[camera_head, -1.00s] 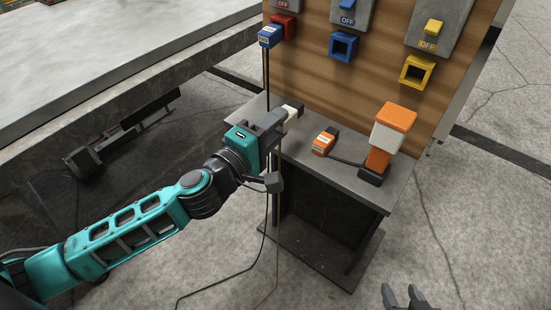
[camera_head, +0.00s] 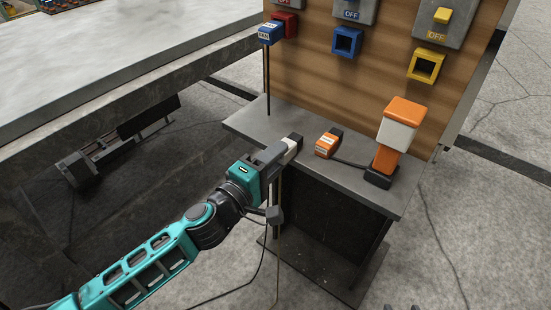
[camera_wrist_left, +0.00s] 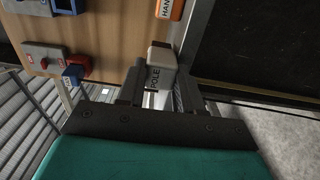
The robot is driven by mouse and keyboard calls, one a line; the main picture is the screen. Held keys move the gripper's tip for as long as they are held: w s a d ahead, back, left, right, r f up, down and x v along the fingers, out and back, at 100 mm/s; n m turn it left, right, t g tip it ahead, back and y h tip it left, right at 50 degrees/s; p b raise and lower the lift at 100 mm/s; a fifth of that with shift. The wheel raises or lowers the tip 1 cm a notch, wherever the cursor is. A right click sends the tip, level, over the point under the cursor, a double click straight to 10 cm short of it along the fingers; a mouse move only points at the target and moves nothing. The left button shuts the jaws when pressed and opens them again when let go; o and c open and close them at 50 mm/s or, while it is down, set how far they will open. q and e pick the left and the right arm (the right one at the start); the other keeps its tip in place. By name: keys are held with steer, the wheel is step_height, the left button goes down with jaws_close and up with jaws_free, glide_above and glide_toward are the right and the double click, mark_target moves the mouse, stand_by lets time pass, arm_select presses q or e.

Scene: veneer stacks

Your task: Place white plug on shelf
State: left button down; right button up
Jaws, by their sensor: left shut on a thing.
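My left gripper (camera_head: 276,156) is shut on the white plug (camera_head: 292,148), at the front left part of the grey shelf (camera_head: 250,121). I cannot tell if the plug touches the shelf surface. A cable hangs down below the gripper. Only small dark tips of my right gripper (camera_head: 402,307) show at the bottom edge; their opening cannot be judged.
An orange plug (camera_head: 326,144) lies on the shelf beside an orange and white device (camera_head: 397,123). A blue plug (camera_head: 270,33) is at the red socket on the wooden panel (camera_head: 310,75). Blue (camera_head: 346,42) and yellow (camera_head: 425,66) sockets are empty. The left shelf end is clear.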

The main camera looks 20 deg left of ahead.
arm_select(q)
steer(key=c, duration=0.7)
jaws_free()
steer(key=shift+c, duration=0.2)
